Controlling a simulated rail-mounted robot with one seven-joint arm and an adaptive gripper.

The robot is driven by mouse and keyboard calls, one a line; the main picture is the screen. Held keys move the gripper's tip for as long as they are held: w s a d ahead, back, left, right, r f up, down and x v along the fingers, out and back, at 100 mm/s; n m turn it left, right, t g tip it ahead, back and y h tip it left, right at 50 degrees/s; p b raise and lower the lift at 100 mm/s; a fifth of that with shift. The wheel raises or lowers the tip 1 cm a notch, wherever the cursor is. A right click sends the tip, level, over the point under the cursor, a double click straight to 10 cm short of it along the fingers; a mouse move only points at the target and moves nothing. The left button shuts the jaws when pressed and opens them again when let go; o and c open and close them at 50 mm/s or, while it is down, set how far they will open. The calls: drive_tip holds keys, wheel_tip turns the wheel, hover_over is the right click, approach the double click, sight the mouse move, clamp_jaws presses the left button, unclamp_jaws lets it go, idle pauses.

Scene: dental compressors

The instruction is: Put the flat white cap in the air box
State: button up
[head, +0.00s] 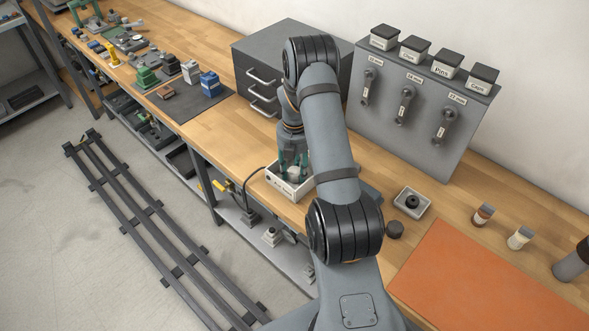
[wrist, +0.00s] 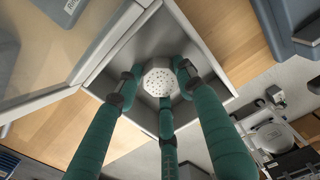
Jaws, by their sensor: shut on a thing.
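The white cap (wrist: 160,80) is pale and round-edged, with many small dark holes in its top. It sits between the three green fingers of my gripper (wrist: 160,87), which are shut on it. In the head view, my gripper (head: 293,163) points down into a small white open box (head: 290,193) with a label on its front, at the front edge of the bench. The wrist view shows the box's grey inner walls around the fingers and cap. I cannot tell whether the cap touches the box floor. My arm hides part of the box in the head view.
A grey drawer cabinet (head: 262,62) stands behind the box. A grey panel (head: 428,118) with levers and labelled tubs is at the right. A small tray (head: 412,203) holding a dark part, a dark round part (head: 395,229) and an orange mat (head: 490,275) lie further right.

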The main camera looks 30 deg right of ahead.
sight(295, 171)
drive_tip(key=shift+s, duration=0.1)
drive_tip(key=shift+f, duration=0.25)
drive_tip(key=o, duration=1.2)
drive_tip(key=shift+r, duration=0.1)
drive_tip(key=shift+c, duration=0.2)
wheel_tip(295, 171, up, 12)
drive_tip(key=b, duration=0.1)
drive_tip(key=shift+r, duration=0.25)
